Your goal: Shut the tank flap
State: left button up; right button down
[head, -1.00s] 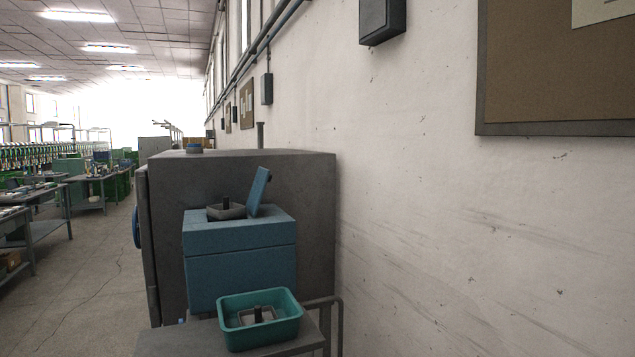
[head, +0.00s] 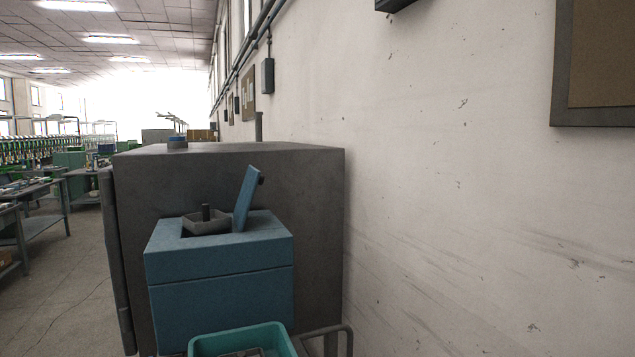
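The blue tank (head: 218,300) stands in front of a large dark grey cabinet. Its flap (head: 245,198) is open, a blue plate standing up and leaning a little to the right on the tank's top. To the left of the flap, a grey square funnel-like rim (head: 206,224) with a short dark post inside sits at the opening in the top. Neither of my grippers shows in the head view.
A teal tray (head: 243,340) is in front of the tank, cut off by the bottom edge. A grey rail (head: 328,331) stands to its right. The grey cabinet (head: 310,220) is behind, near the wall. Open floor (head: 75,290) lies to the left, with workbenches further back.

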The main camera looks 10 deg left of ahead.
aim_at(253, 177)
jog(key=u, duration=0.25)
jog(key=i, duration=0.85)
jog(key=u, duration=0.75)
